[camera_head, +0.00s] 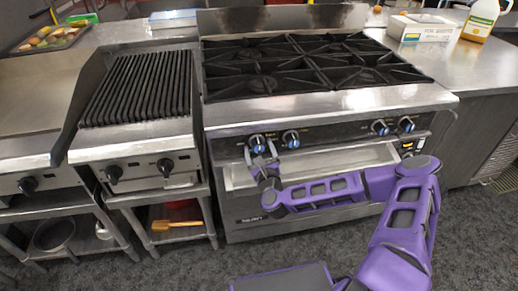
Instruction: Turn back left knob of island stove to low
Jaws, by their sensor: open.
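The island stove (330,103) stands in the centre, with black grates over several burners. Its front panel carries two blue-ringed knobs on the left, the far-left knob (257,143) and the second knob (291,138), and two on the right, the third knob (380,127) and the far-right knob (406,124). My gripper (262,152) is open at the far-left knob, with its fingertips just below and around it. I cannot tell whether they touch it. The fingers partly cover the knob's lower edge. I cannot read the knob settings.
A ribbed grill (144,88) with black knobs stands left of the stove, above shelves with a pan (54,235). Carpeted floor lies open in front.

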